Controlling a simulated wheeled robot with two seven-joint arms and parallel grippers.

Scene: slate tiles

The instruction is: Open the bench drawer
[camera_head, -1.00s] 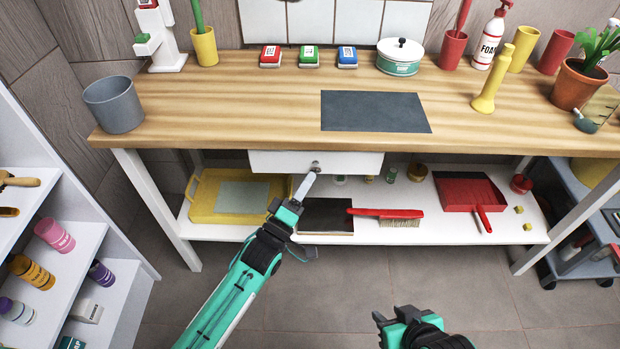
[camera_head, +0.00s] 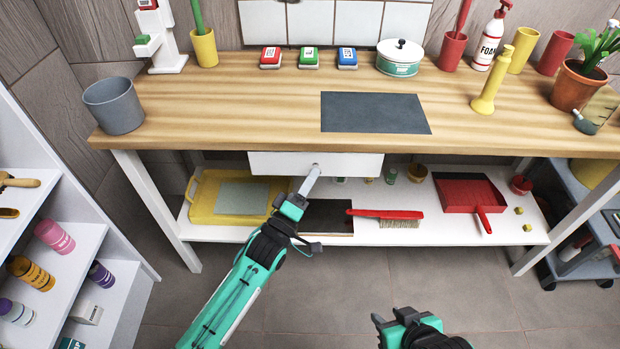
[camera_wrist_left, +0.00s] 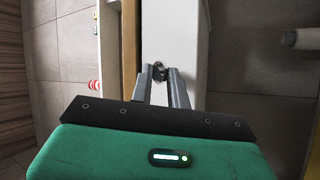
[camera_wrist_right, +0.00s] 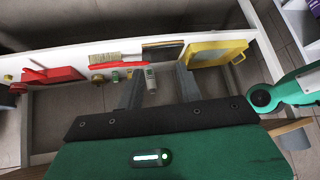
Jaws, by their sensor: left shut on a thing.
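The white bench drawer (camera_head: 350,164) sits under the wooden bench top, its front close to the bench edge. My left gripper (camera_head: 315,168) is at the middle of the drawer front, shut on the drawer's small dark knob. In the left wrist view the knob (camera_wrist_left: 160,71) shows between the two fingertips (camera_wrist_left: 160,74), against the white drawer front (camera_wrist_left: 182,45). In the head view the fingertips mostly hide the knob. My right gripper (camera_head: 387,316) is low in front of the bench, away from the drawer. Its fingers (camera_wrist_right: 155,82) are apart, with nothing between them.
The lower shelf (camera_head: 380,236) holds a yellow tray (camera_head: 205,208), a red brush (camera_head: 385,213) and a red dustpan (camera_head: 465,190). A white shelf unit (camera_head: 65,275) stands at the left, a grey cart (camera_head: 570,215) at the right. The floor before the bench is clear.

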